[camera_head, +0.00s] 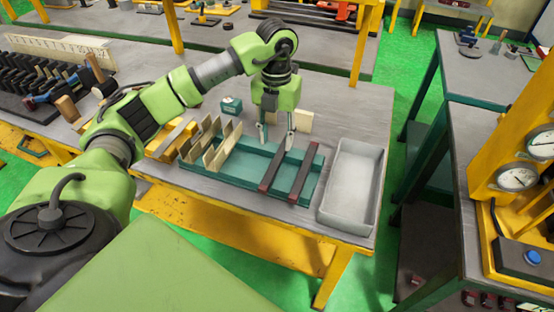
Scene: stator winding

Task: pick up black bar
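Two long dark bars lie side by side across the right part of a teal tray (235,165). The left bar (271,172) and the right bar (304,174) look dark grey to black, with reddish ends. My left gripper (276,139) points down over the far side of the tray, near the far end of the left bar. Its two fingers are apart with nothing visible between them. The right finger seems to overlap the left bar's far end; I cannot tell whether they touch. My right gripper is not in view.
Upright tan pieces (217,152) stand at the tray's left end. A grey bin (354,180) stands just right of the tray. A small teal box (231,105) and a pale block (304,121) sit behind. Tools and a black rack (35,80) lie left.

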